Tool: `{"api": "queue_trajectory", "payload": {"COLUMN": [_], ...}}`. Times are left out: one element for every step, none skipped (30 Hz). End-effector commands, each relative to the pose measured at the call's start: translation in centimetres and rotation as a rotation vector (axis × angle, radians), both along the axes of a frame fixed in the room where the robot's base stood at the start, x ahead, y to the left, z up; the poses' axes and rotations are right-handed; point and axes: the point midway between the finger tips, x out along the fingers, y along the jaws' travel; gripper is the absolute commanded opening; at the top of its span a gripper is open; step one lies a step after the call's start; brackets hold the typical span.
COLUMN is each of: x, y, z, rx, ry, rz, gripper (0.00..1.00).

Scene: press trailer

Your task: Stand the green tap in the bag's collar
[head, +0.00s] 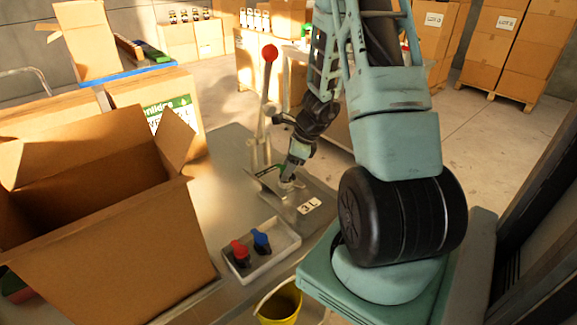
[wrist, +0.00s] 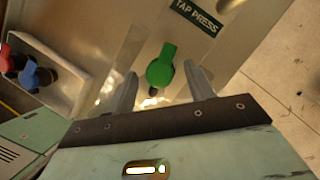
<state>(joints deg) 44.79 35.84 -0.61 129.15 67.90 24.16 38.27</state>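The green tap (wrist: 162,65) shows in the wrist view between and just past my gripper's (wrist: 161,74) two fingertips. The fingers are spread, with a visible gap on each side of the tap. A bright, shiny patch lies below the tap, but I cannot tell whether the tap stands in the bag's collar. In the head view my gripper (head: 289,184) is low over the silvery bag area on the press, in front of the lever, and hides the tap and collar. A white tray (head: 284,247) holds a red tap (head: 240,253) and a blue tap (head: 262,241).
The press lever with a red knob (head: 270,53) rises behind my gripper. A "3 L" label (head: 309,206) lies to its right. A large open cardboard box (head: 120,250) fills the left. A yellow bucket (head: 280,305) stands below the front edge.

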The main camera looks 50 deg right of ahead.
Motion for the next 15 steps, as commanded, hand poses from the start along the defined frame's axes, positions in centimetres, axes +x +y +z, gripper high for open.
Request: {"api": "queue_trajectory", "payload": {"x": [0.0,0.0,0.0,0.0,0.0,0.0,0.0,-0.1,-0.2,-0.2,-0.3,-0.5,-0.7,-0.9,-1.2], "y": [0.0,0.0,0.0,0.0,0.0,0.0,0.0,-0.1,-0.2,-0.3,-0.3,-0.4,-0.6,-0.7,-0.9], "z": [0.0,0.0,0.0,0.0,0.0,0.1,0.2,0.3,0.7,1.0,1.3,2.0,2.5,3.1,3.9], "rx": [0.0,0.0,0.0,0.0,0.0,0.0,-0.001,-0.002,-0.003,-0.003,-0.004,-0.004,-0.005,-0.005,-0.005], "ry": [0.0,0.0,0.0,0.0,0.0,0.0,0.0,-0.001,-0.002,-0.002,-0.002,-0.003,-0.003,-0.003,-0.004], "rz": [0.0,0.0,0.0,0.0,0.0,0.0,0.0,0.0,0.001,0.002,0.0,0.001,0.001,0.0,0.0], "gripper": [0.54,0.54,0.54,0.54,0.54,0.54,0.54,0.54,0.54,0.54,0.54,0.54,0.54,0.54,0.54]}}
